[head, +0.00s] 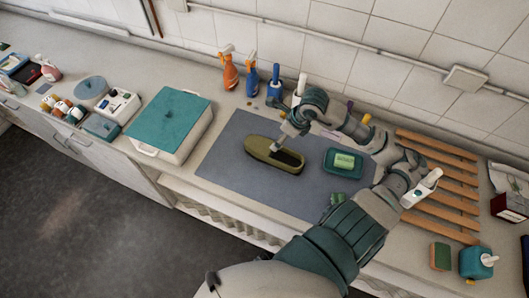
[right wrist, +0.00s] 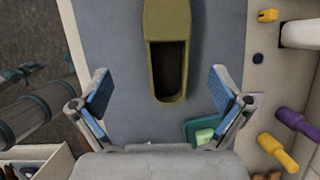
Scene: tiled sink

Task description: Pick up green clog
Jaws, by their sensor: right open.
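The olive-green clog (head: 258,147) lies on the grey-blue mat (head: 225,165) in the head view, its dark opening toward the right. In the right wrist view the clog (right wrist: 166,22) is at the top centre, opening end nearest me. My right gripper (head: 281,141) is over the clog's far side in the head view. In the right wrist view its blue-padded fingers (right wrist: 160,80) are spread wide, with the clog's open end between and beyond them. Nothing is held. I cannot tell the exact height above the clog. My left gripper is not in view.
A teal soap dish (head: 343,170) with a green bar sits right of the clog. A white box with a teal lid (head: 170,115) stands left. Spray bottles (head: 230,72) line the tiled wall behind. A wooden slatted rack (head: 440,195) lies right. The mat's left part is clear.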

